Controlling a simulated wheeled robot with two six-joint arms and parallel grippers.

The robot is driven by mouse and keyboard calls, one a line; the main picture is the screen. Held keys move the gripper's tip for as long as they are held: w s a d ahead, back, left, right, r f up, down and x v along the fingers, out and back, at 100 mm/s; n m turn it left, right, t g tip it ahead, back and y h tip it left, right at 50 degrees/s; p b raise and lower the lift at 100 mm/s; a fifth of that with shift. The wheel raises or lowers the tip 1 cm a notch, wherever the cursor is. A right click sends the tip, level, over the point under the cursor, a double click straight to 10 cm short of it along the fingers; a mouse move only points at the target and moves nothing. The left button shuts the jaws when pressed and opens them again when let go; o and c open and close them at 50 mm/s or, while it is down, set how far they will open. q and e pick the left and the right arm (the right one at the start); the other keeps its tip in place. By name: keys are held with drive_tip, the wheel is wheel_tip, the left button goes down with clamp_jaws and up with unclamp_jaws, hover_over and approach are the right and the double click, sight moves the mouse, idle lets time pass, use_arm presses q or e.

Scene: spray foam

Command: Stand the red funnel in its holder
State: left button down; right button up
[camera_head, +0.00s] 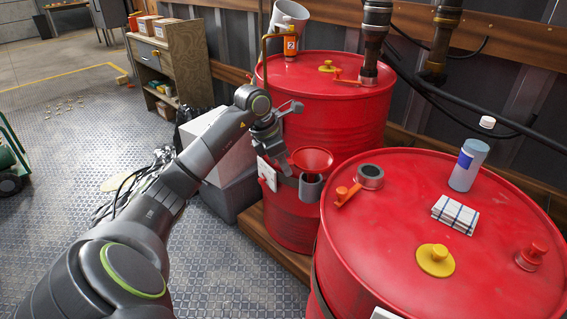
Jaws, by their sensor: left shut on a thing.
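The red funnel (314,159) is wide end up at the side of the rear red drum. The grey cup-shaped holder (311,188) is right below it, strapped to the drum's side. The funnel's cone overlaps the holder's mouth in the picture; its spout is hidden, so I cannot tell how deep it sits. My left gripper (285,140) reaches in from the left and is shut on the funnel at its left side. The exact contact is hard to see. My right gripper is out of view.
The rear drum (350,98) carries an orange bottle (290,47) and a pump (371,45). The front drum (385,225) carries a grey ring (370,177), a folded cloth (455,214), a bottle (468,166) and caps. A grey box (228,150) stands left of the drums.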

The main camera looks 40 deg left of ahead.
use_arm(q)
drive_tip(key=shift+f+b, duration=0.35)
drive_tip(key=shift+f, duration=0.15)
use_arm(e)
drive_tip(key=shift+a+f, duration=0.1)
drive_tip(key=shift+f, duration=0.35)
use_arm(q)
drive_tip(key=shift+f, duration=0.1)
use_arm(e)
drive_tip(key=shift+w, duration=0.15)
use_arm(q)
drive_tip(key=shift+f+b, duration=0.45)
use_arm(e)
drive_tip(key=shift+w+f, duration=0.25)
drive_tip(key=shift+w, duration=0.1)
use_arm(q)
drive_tip(key=shift+f+b, duration=0.35)
drive_tip(key=shift+f, duration=0.05)
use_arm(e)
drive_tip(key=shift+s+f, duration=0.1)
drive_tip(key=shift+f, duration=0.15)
use_arm(q)
drive_tip(key=c, duration=1.2)
unclamp_jaws()
drive_tip(key=shift+o, duration=0.2)
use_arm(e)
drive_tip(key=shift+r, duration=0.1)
